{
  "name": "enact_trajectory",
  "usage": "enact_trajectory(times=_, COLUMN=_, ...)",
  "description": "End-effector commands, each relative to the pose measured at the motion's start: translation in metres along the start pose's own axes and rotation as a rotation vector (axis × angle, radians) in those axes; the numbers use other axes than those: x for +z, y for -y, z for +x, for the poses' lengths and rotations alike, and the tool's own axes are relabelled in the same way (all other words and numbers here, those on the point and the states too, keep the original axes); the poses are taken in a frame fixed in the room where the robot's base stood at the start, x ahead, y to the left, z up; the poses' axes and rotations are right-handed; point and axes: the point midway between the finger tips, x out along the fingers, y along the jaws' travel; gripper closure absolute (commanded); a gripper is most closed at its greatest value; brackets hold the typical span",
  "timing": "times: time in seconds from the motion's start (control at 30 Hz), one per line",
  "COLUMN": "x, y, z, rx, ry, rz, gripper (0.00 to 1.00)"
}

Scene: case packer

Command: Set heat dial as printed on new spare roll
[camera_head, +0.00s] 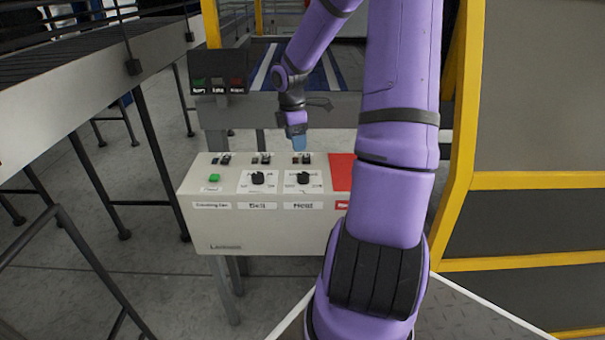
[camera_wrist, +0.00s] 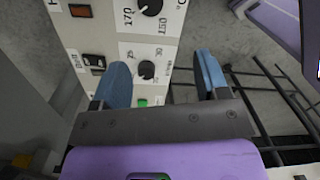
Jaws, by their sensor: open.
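The heat dial (camera_head: 304,178) is a black knob on a white scale plate on the control box, above a label that appears to read "Heat". In the wrist view the heat dial (camera_wrist: 150,5) is partly cut off at the top edge, with "170" and "°C" printed beside it. My gripper (camera_head: 298,138) is above the back of the box, pointing down. In the wrist view my gripper (camera_wrist: 163,78) is open and empty, its blue fingers apart, with the heat dial beyond the fingertips. The pointer's exact setting is unclear. No spare roll is seen.
A second black dial (camera_head: 258,178) sits left of the heat dial; it also shows between the fingers in the wrist view (camera_wrist: 147,70). A green button (camera_head: 214,178), several small switches (camera_head: 302,159) and a red panel (camera_head: 341,170) share the box (camera_head: 270,235). A yellow frame (camera_head: 462,130) stands at right.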

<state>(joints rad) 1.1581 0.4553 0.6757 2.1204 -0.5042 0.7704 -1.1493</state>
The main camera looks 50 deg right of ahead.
Motion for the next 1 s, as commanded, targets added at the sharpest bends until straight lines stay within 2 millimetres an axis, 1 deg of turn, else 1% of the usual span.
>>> enact_trajectory(times=0.03, x=0.007, y=-0.005, z=0.009, rx=-0.007, ry=-0.021, rz=-0.016, gripper=0.32)
enact_trajectory(times=0.1, x=0.014, y=-0.009, z=0.018, rx=-0.01, ry=-0.04, rz=-0.041, gripper=0.32)
enact_trajectory(times=0.3, x=0.021, y=-0.015, z=0.03, rx=-0.009, ry=-0.064, rz=-0.073, gripper=0.32)
enact_trajectory(times=0.47, x=0.02, y=-0.014, z=0.047, rx=-0.012, ry=-0.065, rz=-0.076, gripper=0.32)
enact_trajectory(times=0.8, x=0.016, y=-0.013, z=0.105, rx=-0.012, ry=-0.064, rz=-0.075, gripper=0.32)
enact_trajectory(times=1.0, x=0.015, y=-0.013, z=0.128, rx=-0.01, ry=-0.064, rz=-0.074, gripper=0.32)
